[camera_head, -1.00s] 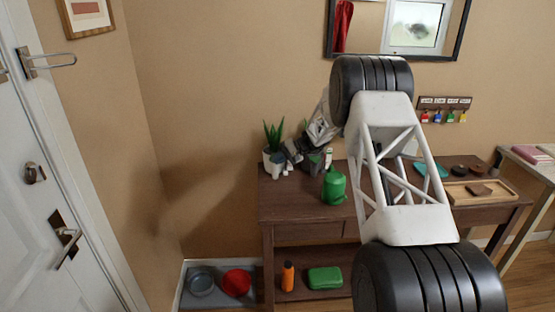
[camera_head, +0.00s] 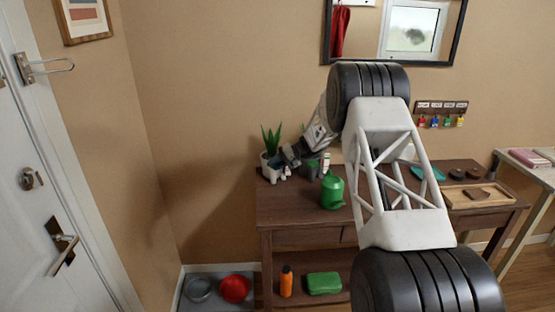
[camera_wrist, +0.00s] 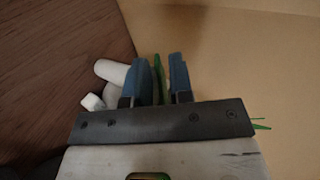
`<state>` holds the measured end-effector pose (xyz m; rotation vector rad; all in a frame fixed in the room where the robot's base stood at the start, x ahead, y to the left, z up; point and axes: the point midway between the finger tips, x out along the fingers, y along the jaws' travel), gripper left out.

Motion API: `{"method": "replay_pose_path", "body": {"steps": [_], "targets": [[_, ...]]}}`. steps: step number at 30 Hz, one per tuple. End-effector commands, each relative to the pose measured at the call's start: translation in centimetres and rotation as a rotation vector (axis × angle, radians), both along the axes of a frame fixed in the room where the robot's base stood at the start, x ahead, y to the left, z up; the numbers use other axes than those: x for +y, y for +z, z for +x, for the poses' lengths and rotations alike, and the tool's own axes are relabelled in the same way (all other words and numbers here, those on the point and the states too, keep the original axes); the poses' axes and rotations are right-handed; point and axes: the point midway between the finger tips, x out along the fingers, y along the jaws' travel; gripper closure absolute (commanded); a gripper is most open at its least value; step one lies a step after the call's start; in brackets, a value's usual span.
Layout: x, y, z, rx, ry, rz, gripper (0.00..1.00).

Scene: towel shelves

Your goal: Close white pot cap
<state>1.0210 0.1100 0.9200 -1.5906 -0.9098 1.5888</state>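A white pot (camera_head: 267,171) with a green spiky plant (camera_head: 271,141) stands at the left end of the brown table. My gripper (camera_head: 287,155) is just right of the plant, at leaf-base height. In the wrist view, its two blue-grey fingers (camera_wrist: 161,82) are apart, with green leaves visible between them. A rounded white part (camera_wrist: 112,73), seemingly of the pot, shows left of the fingers, with a small white piece (camera_wrist: 92,102) near it. The fingers partly hide the pot and plant. I cannot make out a separate cap or whether a finger touches the pot.
A green watering can (camera_head: 333,190) stands right of the pot, and dark and white items (camera_head: 312,168) stand between. The wall is close behind. A wooden tray (camera_head: 480,194) lies far right. Shelf items below include an orange bottle (camera_head: 286,281) and a green case (camera_head: 324,284).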

Motion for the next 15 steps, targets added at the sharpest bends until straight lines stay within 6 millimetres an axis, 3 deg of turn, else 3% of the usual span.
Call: {"method": "replay_pose_path", "body": {"steps": [15], "targets": [[0.42,0.33,-0.11,0.003,0.000,-0.166,0.69]]}}
